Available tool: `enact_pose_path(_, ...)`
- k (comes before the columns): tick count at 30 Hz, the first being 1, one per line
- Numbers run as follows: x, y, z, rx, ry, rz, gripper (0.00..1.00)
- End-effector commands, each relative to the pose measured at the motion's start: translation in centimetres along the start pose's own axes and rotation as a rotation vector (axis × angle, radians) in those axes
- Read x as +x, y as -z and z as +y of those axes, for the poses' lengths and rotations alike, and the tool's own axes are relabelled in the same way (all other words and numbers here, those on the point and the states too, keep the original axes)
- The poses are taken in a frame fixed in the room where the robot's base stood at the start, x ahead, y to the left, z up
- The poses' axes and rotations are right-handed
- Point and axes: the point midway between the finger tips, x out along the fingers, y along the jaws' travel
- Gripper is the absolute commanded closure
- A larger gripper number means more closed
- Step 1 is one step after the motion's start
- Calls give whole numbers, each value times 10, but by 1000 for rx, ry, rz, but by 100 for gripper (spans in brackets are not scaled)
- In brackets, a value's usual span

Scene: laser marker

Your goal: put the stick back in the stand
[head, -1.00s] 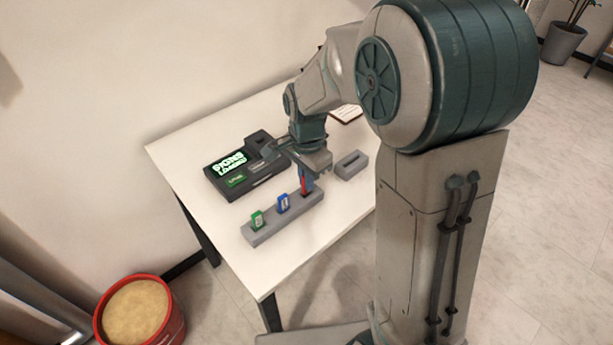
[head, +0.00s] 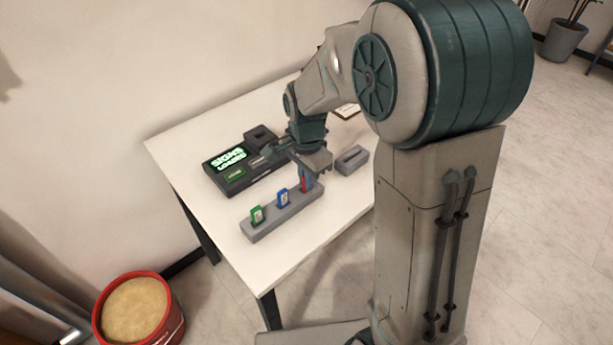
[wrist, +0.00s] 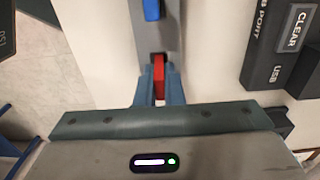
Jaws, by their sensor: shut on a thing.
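The grey stand (head: 268,228) lies along the front of the white table. A green stick (head: 257,215) and a blue stick (head: 283,198) stand upright in it. My gripper (head: 305,184) points down at the stand's far right end, shut on a red stick (head: 304,185). In the wrist view the red stick (wrist: 158,78) sits between my fingers (wrist: 159,98), over the end of the stand (wrist: 168,38), in line with the blue stick (wrist: 152,9).
A dark marker machine (head: 228,176) with a lit green screen stands behind the stand. A small grey slotted block (head: 352,160) is right of my gripper. The white table (head: 185,150) is bare at its left. A red bucket (head: 178,325) stands on the floor.

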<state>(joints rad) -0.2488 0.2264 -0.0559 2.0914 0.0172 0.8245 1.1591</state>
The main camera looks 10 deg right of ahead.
Motion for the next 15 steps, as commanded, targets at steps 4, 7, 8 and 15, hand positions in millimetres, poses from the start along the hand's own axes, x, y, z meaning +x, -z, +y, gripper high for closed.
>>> enact_pose_path(4,0,0,0,0,0,0,70)
enact_pose_path(7,0,0,0,0,0,0,67)
enact_pose_path(8,0,0,0,0,0,0,67)
enact_pose_path(15,-5,0,0,0,2,1,67)
